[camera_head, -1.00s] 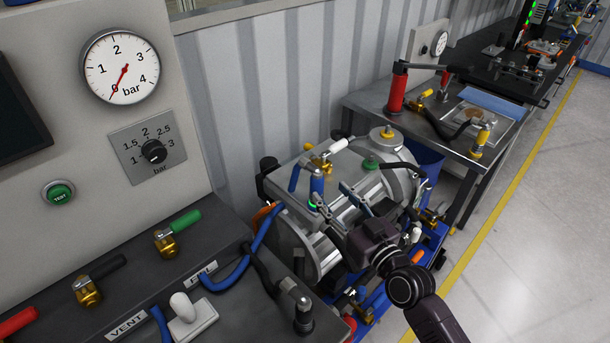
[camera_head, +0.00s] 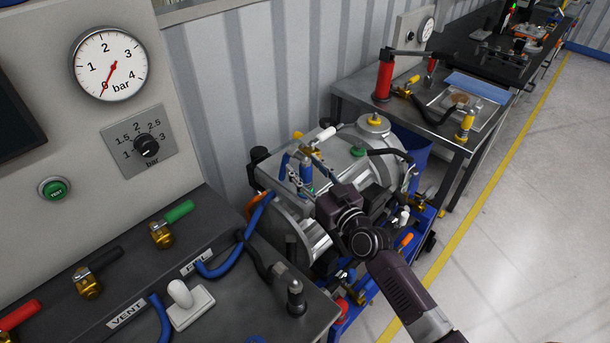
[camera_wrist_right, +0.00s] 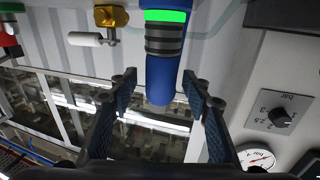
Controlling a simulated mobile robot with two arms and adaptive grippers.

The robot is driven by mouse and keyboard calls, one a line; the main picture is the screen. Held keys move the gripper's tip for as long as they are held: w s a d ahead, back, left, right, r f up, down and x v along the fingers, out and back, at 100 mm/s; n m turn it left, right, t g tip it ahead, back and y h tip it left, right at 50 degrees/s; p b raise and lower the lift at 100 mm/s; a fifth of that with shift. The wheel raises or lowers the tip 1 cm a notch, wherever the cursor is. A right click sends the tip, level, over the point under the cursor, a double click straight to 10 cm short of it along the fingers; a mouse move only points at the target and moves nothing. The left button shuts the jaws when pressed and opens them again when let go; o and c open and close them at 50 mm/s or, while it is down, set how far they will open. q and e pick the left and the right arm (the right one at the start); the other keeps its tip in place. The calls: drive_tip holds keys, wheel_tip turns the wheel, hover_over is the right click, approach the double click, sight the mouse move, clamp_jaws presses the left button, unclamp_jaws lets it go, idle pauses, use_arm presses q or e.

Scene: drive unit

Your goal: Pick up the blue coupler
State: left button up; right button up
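The blue coupler (camera_wrist_right: 168,78) shows in the right wrist view as a blue cylinder with a dark ribbed section and a glowing green ring. In the head view the blue coupler (camera_head: 306,173) is on top of the silver drive unit (camera_head: 340,155), partly hidden by my gripper. My right gripper (camera_head: 312,174) is over the unit at the coupler. In the right wrist view my right gripper (camera_wrist_right: 160,84) is open, with one finger on each side of the coupler's blue end. I see gaps on both sides there. My left gripper is not in view.
A test panel with a gauge (camera_head: 108,64) and coloured valve handles stands at the left. A grey bench (camera_head: 430,115) with a red cylinder (camera_head: 384,80) is behind right. Hoses and brass fittings crowd the unit. Open floor (camera_head: 540,180) lies right of the yellow line.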

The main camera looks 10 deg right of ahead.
drive_tip(key=c, duration=0.8)
clamp_jaws()
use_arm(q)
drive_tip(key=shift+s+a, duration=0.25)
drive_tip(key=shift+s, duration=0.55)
use_arm(e)
drive_tip(key=shift+r, duration=0.1)
drive_tip(key=shift+r, duration=0.5)
wheel_tip(320, 180, up, 9)
drive_tip(key=shift+f+p, duration=0.1)
drive_tip(key=shift+p, duration=0.55)
use_arm(q)
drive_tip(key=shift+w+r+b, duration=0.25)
drive_tip(key=shift+b, duration=0.15)
use_arm(e)
wheel_tip(320, 180, up, 10)
use_arm(q)
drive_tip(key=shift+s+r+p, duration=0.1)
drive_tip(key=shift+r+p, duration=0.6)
drive_tip(key=shift+p, duration=0.05)
use_arm(e)
drive_tip(key=shift+r, duration=0.7)
